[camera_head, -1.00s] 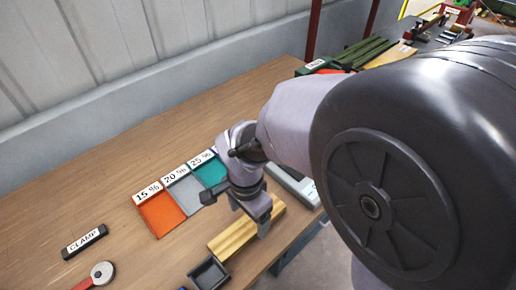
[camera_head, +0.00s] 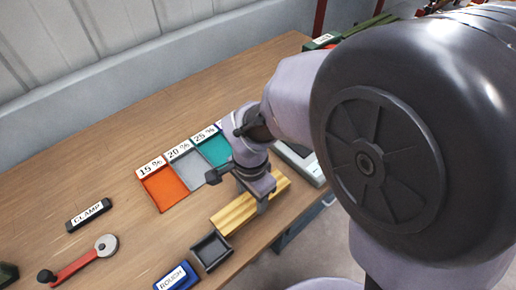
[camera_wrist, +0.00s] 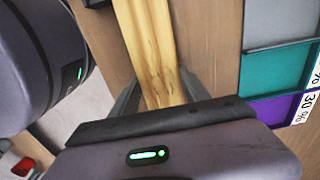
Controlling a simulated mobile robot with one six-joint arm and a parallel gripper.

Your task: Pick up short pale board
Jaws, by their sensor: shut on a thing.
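The short pale board (camera_head: 234,214) is a yellow wooden plank with grain lines. In the head view it is at the table's front edge, just behind a small black tray. My gripper (camera_head: 257,199) is over its right half, with one finger down its near side. In the wrist view the board (camera_wrist: 150,45) runs up between the two fingers of my gripper (camera_wrist: 160,92), which is shut on it. The gripper body hides the board's lower part there. I cannot tell whether the board is clear of the table.
Orange (camera_head: 166,190), grey (camera_head: 188,170) and teal (camera_head: 213,150) labelled pads lie behind the board. The black tray (camera_head: 211,252) and blue ROUGH block (camera_head: 177,277) are in front. A red-handled tool (camera_head: 80,262) and CLAMP label (camera_head: 88,215) are at left.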

